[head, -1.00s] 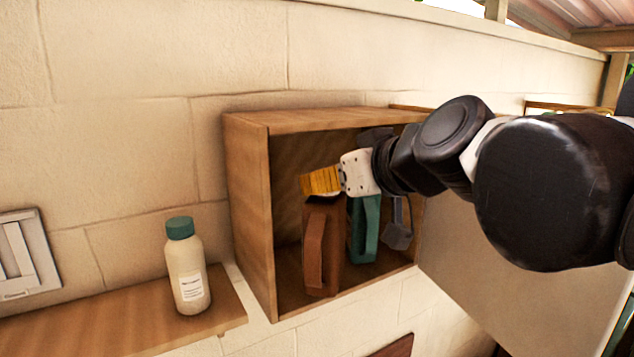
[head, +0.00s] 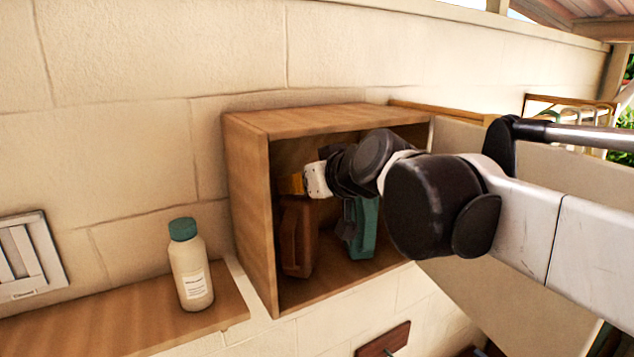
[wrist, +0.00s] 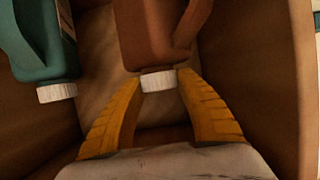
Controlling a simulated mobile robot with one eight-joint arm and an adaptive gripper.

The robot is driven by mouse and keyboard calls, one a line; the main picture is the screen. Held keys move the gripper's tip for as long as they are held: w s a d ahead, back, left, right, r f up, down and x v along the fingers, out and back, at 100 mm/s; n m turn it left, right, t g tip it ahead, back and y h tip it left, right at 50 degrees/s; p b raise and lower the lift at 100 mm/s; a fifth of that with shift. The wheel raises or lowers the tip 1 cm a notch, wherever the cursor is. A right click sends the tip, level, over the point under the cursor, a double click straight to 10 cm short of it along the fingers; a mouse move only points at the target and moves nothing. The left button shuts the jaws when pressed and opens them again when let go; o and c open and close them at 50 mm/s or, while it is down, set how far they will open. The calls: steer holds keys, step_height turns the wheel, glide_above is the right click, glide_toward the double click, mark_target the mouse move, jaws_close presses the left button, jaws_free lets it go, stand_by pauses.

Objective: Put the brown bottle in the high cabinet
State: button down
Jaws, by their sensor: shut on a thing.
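The brown bottle (head: 297,240) is upright inside the high cabinet (head: 252,210), near its left wall. It has a side handle and a white cap, which shows in the wrist view (wrist: 160,82). My gripper (head: 291,184) reaches into the cabinet from the right, and its yellow fingers are shut on the bottle at its cap. Both fingers show in the wrist view (wrist: 158,80), one on each side of the cap. I cannot tell whether the bottle's base touches the cabinet floor.
A teal bottle (head: 363,230) with a handle stands right of the brown one in the cabinet, partly behind my arm. The cabinet door (head: 480,280) hangs open at right. A cream bottle with a green cap (head: 190,268) stands on the shelf (head: 120,318) at left.

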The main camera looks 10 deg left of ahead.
steer(key=shift+f, duration=0.35)
steer(key=c, duration=0.9)
jaws_free()
steer(key=shift+f, duration=0.15)
steer(key=shift+o, duration=0.2)
